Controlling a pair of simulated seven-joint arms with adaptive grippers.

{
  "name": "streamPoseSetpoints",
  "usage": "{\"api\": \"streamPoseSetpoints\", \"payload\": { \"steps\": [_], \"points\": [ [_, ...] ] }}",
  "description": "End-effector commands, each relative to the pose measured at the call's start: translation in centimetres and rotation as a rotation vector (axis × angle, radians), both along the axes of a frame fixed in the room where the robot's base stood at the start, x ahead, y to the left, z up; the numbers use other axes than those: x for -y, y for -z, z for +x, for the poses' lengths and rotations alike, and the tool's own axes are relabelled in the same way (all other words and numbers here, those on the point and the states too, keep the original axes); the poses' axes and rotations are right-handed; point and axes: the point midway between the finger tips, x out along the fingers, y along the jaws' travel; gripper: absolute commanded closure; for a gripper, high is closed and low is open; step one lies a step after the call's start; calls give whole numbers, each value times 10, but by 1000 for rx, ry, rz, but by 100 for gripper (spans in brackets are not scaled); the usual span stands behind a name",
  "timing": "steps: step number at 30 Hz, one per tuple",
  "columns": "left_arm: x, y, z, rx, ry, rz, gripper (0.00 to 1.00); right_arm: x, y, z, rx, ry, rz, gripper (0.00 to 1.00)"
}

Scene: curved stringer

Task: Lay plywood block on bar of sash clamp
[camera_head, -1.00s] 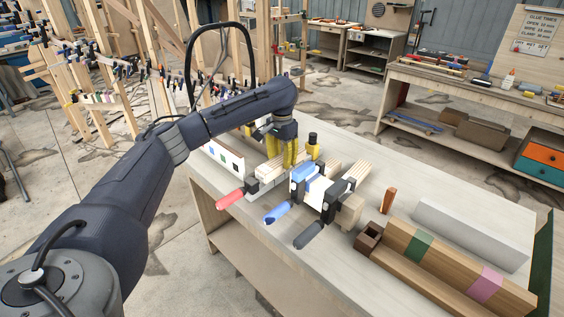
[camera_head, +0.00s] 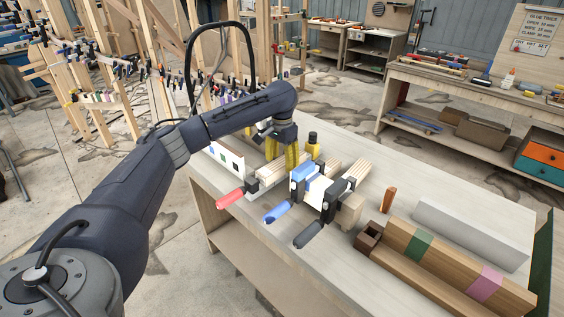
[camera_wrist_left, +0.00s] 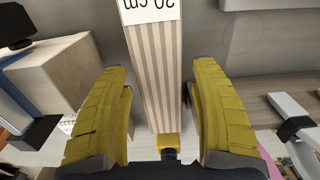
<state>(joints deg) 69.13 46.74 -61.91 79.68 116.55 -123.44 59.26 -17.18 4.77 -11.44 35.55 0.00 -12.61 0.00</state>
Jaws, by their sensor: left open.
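My left gripper (camera_head: 284,158) has yellow fingers pointing down above the table, at the far side of the clamps. In the left wrist view the gripper (camera_wrist_left: 160,85) is open. A long, pale striped wooden piece (camera_wrist_left: 158,65), with a white label reading "20 cm", runs between its fingers with gaps at the sides. I cannot tell for sure whether this is the plywood block. Clamps with a red handle (camera_head: 230,198), a blue handle (camera_head: 277,212) and a dark handle (camera_head: 308,235) lie on the table. The fingers hide part of the striped wood (camera_head: 268,172).
A tan block (camera_head: 350,210) sits beside the dark clamp. A yellow object with a dark top (camera_head: 313,147) stands close behind the gripper. A long wooden beam with green and pink bands (camera_head: 450,262) and a grey block (camera_head: 470,232) fill the right side.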

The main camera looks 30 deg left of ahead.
Motion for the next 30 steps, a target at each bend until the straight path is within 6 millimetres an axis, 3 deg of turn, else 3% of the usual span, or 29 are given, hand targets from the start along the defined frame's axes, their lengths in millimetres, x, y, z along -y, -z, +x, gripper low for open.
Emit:
{"api": "streamPoseSetpoints", "payload": {
  "steps": [5,21,30],
  "points": [
    [0,-16,1,4,0,1,37,0,0,0,0,0,0,56],
    [0,-97,0,2,0,2,37,-7,0,0,0,2,7,56],
    [0,-119,0,2,0,1,37,-6,0,0,0,1,7,56]
  ]
}}
